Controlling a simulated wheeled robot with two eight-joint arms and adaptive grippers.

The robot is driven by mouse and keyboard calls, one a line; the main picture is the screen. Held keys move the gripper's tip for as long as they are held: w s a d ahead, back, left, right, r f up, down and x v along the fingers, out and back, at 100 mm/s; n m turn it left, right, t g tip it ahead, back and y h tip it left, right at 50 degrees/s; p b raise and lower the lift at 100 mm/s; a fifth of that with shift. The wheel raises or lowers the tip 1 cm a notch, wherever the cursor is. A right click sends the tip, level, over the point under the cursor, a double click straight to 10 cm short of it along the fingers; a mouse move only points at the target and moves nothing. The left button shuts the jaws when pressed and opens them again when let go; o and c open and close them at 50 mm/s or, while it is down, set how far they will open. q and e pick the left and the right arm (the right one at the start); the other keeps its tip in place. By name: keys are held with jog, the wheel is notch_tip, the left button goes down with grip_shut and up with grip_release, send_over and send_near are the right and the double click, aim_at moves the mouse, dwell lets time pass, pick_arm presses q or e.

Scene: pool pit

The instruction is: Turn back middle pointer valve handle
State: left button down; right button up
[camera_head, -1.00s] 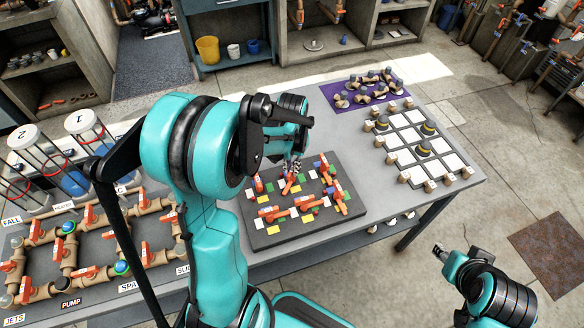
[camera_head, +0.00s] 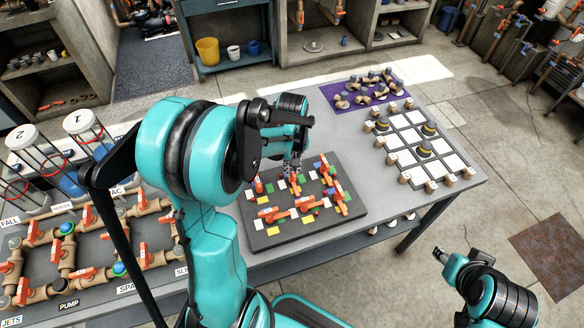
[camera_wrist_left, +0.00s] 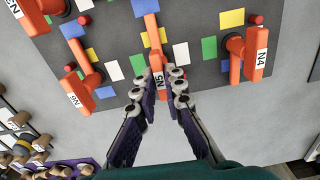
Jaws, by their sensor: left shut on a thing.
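The back middle valve has an orange handle marked N5 (camera_wrist_left: 153,32), lying in line between my fingers in the left wrist view. In the head view this handle (camera_head: 295,184) is partly covered by my left gripper (camera_head: 292,168). My left gripper (camera_wrist_left: 166,84) is shut on the handle near its labelled end, one finger on each side. Orange handles N6 (camera_wrist_left: 78,90) and N4 (camera_wrist_left: 257,50) lie to its left and right in the wrist view, apart from my fingers. My right gripper (camera_head: 441,254) hangs empty off the table's front right; its opening is unclear.
The dark valve board (camera_head: 262,237) carries coloured squares and several orange handles. A white-squared grid board (camera_head: 407,135) with pegs and a purple mat (camera_head: 335,97) with fittings lie right and behind. Pipework with orange valves (camera_head: 140,256) fills the table's left.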

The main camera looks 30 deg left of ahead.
aim_at(292, 170)
dwell(0.3)
pick_arm(q)
jog(key=c, duration=1.6)
grip_release()
jog(key=shift+r, duration=0.1)
notch_tip(292, 170, up, 12)
jog(key=shift+d, duration=0.1)
